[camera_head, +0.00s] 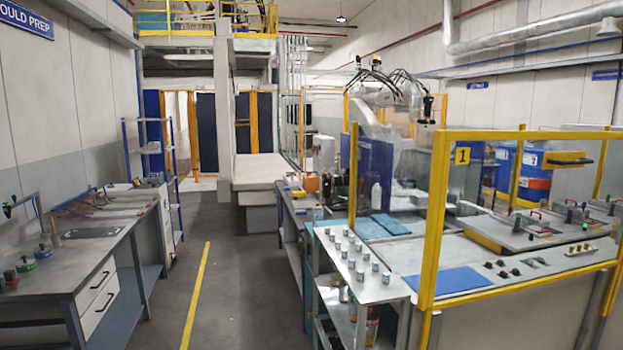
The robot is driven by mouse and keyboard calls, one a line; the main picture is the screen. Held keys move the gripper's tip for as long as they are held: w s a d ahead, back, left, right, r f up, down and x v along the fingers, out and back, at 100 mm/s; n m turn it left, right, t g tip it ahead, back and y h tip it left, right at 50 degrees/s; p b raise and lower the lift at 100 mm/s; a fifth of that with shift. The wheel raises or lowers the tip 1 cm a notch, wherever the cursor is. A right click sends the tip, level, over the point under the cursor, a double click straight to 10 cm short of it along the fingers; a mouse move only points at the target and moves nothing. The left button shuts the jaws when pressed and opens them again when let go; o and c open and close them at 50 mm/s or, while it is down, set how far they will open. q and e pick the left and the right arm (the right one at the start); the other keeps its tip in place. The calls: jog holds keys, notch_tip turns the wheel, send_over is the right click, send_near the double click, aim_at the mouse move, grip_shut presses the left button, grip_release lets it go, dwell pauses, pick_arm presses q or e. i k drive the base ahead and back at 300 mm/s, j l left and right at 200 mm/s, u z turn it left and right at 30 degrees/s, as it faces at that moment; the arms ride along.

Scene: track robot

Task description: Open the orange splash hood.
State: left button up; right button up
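I cannot surely pick out an orange splash hood in the head view. A small orange block or cover (311,184) sits on the middle bench, too far off to make out its shape. At the right, a yellow-framed guard (430,220) stands around a machine table, with a black handle (570,161) on a yellow plate near its top. Whether either is the hood, I cannot tell. Neither of my grippers is in view.
A grey workbench with drawers (98,285) stands at the left. A shelf stand with several small cans (362,268) stands right of centre. The grey floor aisle with a yellow line (198,295) is clear between them. A robot arm (385,95) stands behind the guard.

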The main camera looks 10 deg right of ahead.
aim_at(313, 183)
jog(key=i, duration=4.5)
jog(key=i+z, duration=0.1)
jog(key=i, duration=0.85)
jog(key=i+j+z, duration=0.15)
jog(key=i, duration=0.8)
